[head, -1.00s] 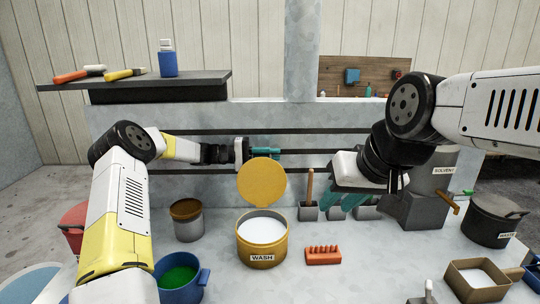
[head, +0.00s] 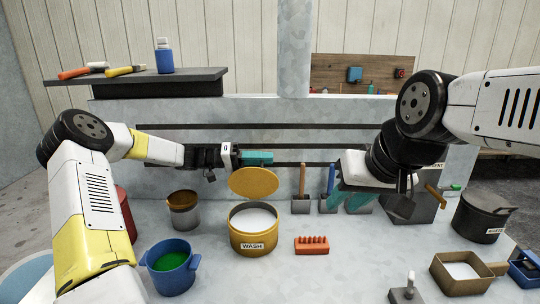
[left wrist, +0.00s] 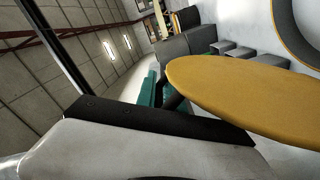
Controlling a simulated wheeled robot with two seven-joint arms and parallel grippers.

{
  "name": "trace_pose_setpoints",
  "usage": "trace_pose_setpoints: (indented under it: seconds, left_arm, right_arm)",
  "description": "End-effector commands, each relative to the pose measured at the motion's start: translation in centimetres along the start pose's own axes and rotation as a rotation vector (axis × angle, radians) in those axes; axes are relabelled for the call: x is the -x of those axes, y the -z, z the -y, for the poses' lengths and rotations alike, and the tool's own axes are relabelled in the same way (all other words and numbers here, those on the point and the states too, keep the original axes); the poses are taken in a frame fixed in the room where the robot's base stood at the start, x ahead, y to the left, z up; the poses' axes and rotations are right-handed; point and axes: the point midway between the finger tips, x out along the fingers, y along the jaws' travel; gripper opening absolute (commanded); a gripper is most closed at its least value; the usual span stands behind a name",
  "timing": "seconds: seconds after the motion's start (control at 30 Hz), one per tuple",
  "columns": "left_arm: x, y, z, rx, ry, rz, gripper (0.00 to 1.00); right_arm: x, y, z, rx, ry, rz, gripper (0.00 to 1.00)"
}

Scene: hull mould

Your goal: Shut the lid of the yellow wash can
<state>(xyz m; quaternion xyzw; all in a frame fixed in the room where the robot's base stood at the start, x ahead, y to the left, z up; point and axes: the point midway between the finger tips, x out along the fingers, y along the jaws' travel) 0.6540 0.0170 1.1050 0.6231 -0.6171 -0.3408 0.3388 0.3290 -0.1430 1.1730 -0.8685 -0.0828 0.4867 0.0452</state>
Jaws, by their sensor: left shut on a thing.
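The yellow wash can (head: 254,238) stands on the bench with a WASH label on its front and pale contents showing inside. Its round yellow lid (head: 254,183) is tilted up at the back rim, leaning forward and partway open. In the left wrist view the lid (left wrist: 250,92) fills the right side, close to the teal fingers. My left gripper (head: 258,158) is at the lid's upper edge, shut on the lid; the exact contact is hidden. My right gripper (head: 352,200) hangs at the right, away from the can, its teal fingers apart and empty.
A brown-topped tin (head: 184,216) and a blue pot (head: 172,270) with green contents stand left. Grey holders (head: 301,206) line the back. A tray (head: 463,275) and a waste pot (head: 482,220) are at right.

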Motion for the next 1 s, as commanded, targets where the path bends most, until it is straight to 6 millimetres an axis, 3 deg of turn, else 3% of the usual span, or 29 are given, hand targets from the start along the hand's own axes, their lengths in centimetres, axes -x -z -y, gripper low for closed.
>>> trace_pose_setpoints:
  seconds: [0.5,1.0]
  left_arm:
    - [0.2,-8.0,-0.7,-0.487,-0.007,-0.008,0.0]
    - [0.1,-15.2,1.9,-0.904,-0.006,-0.011,0.0]
  right_arm:
    - [0.0,0.0,0.0,0.0,0.0,0.0,0.31]
    - [0.0,0.0,0.0,0.0,0.0,0.0,0.31]
